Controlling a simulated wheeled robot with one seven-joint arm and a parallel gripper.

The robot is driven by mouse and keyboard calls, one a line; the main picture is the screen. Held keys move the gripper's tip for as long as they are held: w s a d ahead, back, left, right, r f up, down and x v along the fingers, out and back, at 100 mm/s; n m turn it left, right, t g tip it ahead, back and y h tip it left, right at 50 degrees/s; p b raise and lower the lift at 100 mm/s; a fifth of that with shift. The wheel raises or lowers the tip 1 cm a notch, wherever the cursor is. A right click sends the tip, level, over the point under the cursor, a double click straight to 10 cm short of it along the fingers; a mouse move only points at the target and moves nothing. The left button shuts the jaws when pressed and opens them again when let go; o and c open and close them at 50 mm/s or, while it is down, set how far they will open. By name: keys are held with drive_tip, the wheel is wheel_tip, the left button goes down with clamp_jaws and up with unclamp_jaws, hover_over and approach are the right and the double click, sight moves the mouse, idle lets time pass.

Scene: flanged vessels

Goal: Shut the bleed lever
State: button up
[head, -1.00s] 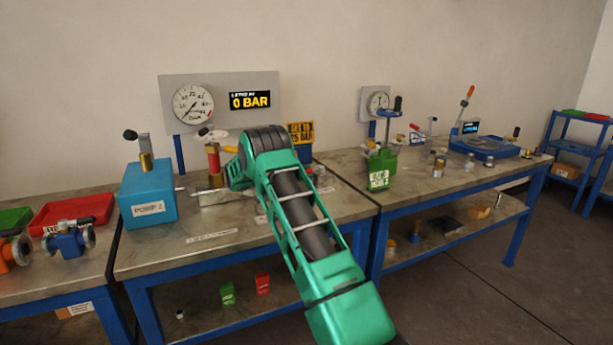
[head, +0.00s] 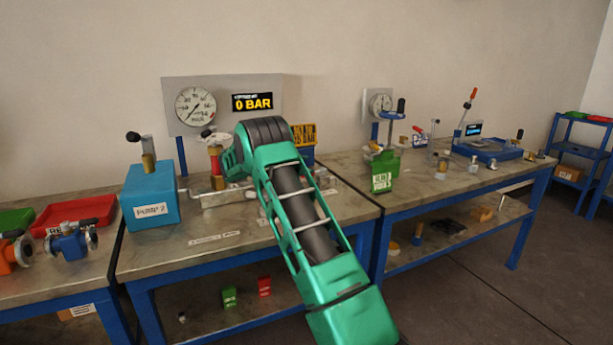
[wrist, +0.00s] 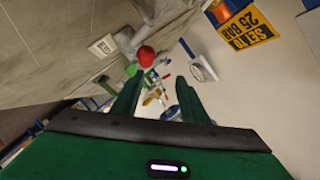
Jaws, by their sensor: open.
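In the wrist view a red ball knob (wrist: 146,56) on a short pale stem is just beyond my fingertips, nearer the left finger. It looks like the end of the bleed lever, but I cannot read a label to confirm this. My gripper (wrist: 158,88) is open, with its two fingers apart and nothing between them. I cannot tell whether a finger touches the knob. In the head view my arm hides the gripper and the lever. A display panel (head: 252,102) reads 0 BAR, beside a round gauge (head: 195,106).
A yellow SET TO 25 BAR sign (wrist: 243,25) stands close by at the right in the wrist view. A blue pump box (head: 150,195) and a red valve column (head: 214,163) stand left of my arm. The bench front (head: 225,240) is mostly clear.

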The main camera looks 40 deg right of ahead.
drive_tip(key=a+r, duration=0.5)
drive_tip(key=a, duration=0.4)
drive_tip(key=shift+w+a+r, duration=0.15)
drive_tip(key=shift+a+r, duration=0.1)
drive_tip(key=shift+r, duration=0.05)
drive_tip(key=s+a+n+y, duration=0.3)
drive_tip(key=s, duration=0.5)
drive_tip(key=s+a+r+n+y, duration=0.1)
drive_tip(key=s+a+n+y, duration=0.1)
drive_tip(key=s+n, duration=0.35)
drive_tip(key=s+a+n+y, duration=0.1)
drive_tip(key=s+a+y, duration=0.2)
drive_tip(key=s, duration=0.7)
drive_tip(key=s+a+f+n+y, duration=0.3)
drive_tip(key=s+a+f+n, duration=0.1)
drive_tip(key=s+a, duration=0.6)
drive_tip(key=s+a+f+n+y, duration=0.4)
drive_tip(key=s+a+n, duration=0.3)
drive_tip(key=s+a, duration=0.4)
drive_tip(key=s, duration=0.6)
drive_tip(key=shift+s+g, duration=0.2)
drive_tip(key=shift+g, duration=0.2)
drive_tip(key=shift+w+f, duration=0.15)
